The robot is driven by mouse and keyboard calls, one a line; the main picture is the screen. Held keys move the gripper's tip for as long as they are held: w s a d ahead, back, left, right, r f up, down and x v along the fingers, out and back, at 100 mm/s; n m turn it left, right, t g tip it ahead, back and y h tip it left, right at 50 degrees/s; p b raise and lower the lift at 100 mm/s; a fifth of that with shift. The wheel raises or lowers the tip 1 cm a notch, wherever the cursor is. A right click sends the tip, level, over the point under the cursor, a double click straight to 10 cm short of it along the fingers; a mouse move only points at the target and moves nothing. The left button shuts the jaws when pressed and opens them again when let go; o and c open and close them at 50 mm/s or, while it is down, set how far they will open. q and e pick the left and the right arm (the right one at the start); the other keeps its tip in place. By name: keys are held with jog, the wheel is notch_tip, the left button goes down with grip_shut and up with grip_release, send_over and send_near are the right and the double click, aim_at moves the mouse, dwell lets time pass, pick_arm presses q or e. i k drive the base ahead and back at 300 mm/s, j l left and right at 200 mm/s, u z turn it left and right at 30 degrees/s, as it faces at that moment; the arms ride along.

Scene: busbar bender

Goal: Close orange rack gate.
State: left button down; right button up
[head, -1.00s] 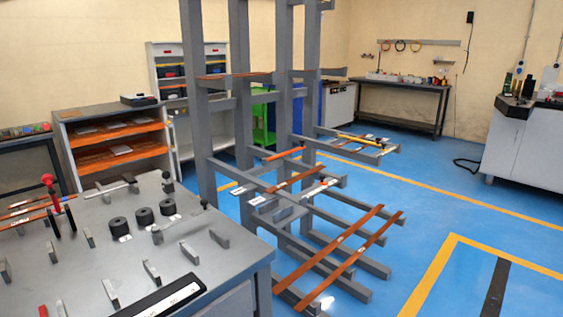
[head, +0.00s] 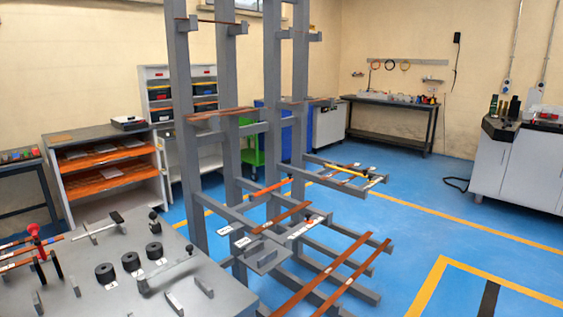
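A grey rack (head: 181,120) of uprights and level arms stands in the middle of the head view. A short orange bar (head: 272,187), which looks like the orange gate, lies slanted across the rack's middle-level arms near the uprights. I cannot tell whether it is open or shut. A yellow bar (head: 347,170) lies across the arms farther right at the back. Copper-coloured strips rest on the arms, among them a short one (head: 282,217) and a long one (head: 325,272) on the lowest level. Neither of my grippers is in view.
A grey bench (head: 90,270) with black rollers (head: 131,261) and a red-knobbed lever (head: 35,235) fills the lower left, close to the rack. A shelf unit (head: 70,140) stands behind. Blue floor (head: 420,210) is open right of the rack.

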aim_at(252, 196)
jog(key=i+l+z, duration=0.2)
jog(key=i+l, duration=0.3)
jog(key=l, duration=0.2)
jog(key=i+l+z, duration=0.15)
jog(key=i+l, duration=0.35)
jog(key=l, duration=0.1)
